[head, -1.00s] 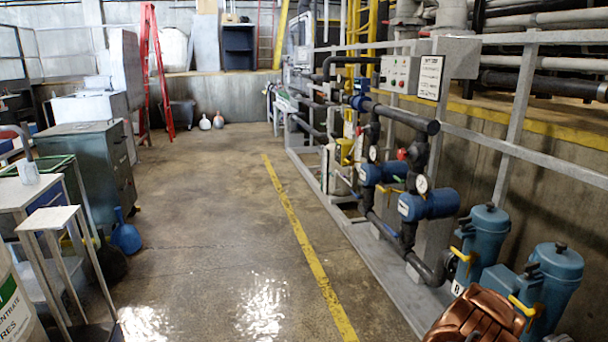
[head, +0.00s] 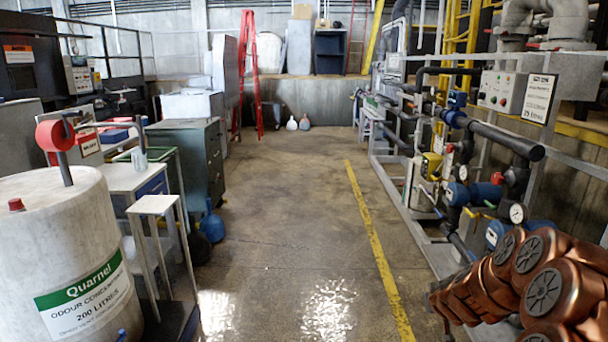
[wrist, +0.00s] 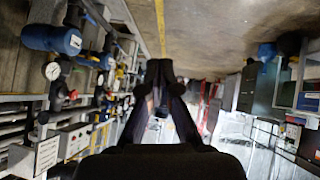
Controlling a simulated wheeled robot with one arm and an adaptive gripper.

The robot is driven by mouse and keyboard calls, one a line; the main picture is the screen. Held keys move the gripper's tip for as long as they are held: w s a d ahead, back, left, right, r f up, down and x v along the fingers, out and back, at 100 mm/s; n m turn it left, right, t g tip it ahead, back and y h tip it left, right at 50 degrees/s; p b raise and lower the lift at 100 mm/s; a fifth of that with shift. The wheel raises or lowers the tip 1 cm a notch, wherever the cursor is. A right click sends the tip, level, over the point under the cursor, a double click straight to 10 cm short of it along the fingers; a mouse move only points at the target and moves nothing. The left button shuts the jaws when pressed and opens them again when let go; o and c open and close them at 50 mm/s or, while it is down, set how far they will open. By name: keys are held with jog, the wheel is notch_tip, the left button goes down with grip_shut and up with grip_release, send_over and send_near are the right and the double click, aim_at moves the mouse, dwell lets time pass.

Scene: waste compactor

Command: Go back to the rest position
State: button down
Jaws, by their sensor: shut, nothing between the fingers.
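My gripper (wrist: 160,85) shows in the wrist view as two dark fingers whose tips come together at the picture's middle. It is shut with nothing between the fingers. The wrist view is upside down, with the wet floor at the top and the pump rack at the left. In the head view the gripper cannot be made out. My copper-coloured arm shows at the lower right there, in front of the pump rack.
The pump rack (head: 480,130) with pipes and blue motors lines the right. A white Quarnel drum (head: 60,235), a small stand (head: 154,206) and cabinets (head: 187,150) line the left. A red ladder (head: 248,80) stands at the back. The middle floor (head: 290,200) is clear.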

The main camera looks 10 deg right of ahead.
jog(key=s+a+r+n+g+y+p, duration=0.1)
jog(key=s+a+r+y, duration=0.2)
jog(key=a, duration=0.4)
jog(key=s+a+r+g, duration=0.1)
jog(key=s+a+r, duration=0.3)
jog(key=s+a, duration=0.3)
jog(key=s+a+r+n+g+y+p, duration=0.1)
jog(key=s+a+r+g+y, duration=0.15)
jog(key=a, duration=0.55)
jog(key=s+a+r+g+h+p, duration=0.1)
jog(key=s+r+g, duration=0.2)
jog(key=s, duration=1.2)
jog(key=s+a+r+m+g+h+p, duration=0.1)
jog(key=s+r+g, duration=0.2)
jog(key=s, duration=1.3)
jog(key=shift+s+a+r+p, duration=0.15)
jog(key=shift+a+r+p, duration=0.1)
jog(key=shift+r+p, duration=0.15)
jog(key=shift+a, duration=0.15)
